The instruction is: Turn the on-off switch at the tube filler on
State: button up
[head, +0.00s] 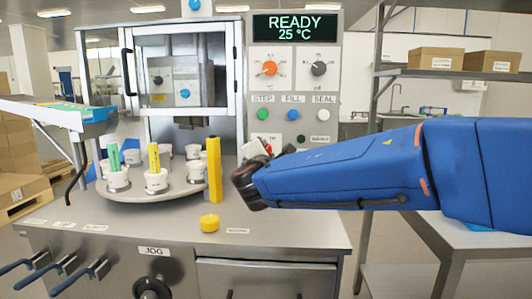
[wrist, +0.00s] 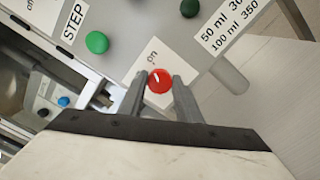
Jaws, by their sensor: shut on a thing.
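The on-off switch is a small red round knob (wrist: 159,82) with a white mark, on a pale plate lettered "on". In the wrist view the mark points roughly up toward that lettering. The fingers of my gripper (wrist: 160,98) lie on either side of the knob, shut on it. In the head view my blue arm comes in from the right, and its dark wrist hides most of the switch plate and the fingers.
Above the switch are the green STEP button (head: 262,114), the blue FILL button (head: 293,114) and an orange dial (head: 269,68).

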dwell(0.4)
jog(key=o, duration=1)
jog(key=shift+s, duration=0.15)
jog(key=s, duration=1.7)
jog(key=shift+s+a, duration=0.1)
jog(key=shift+a, duration=0.15)
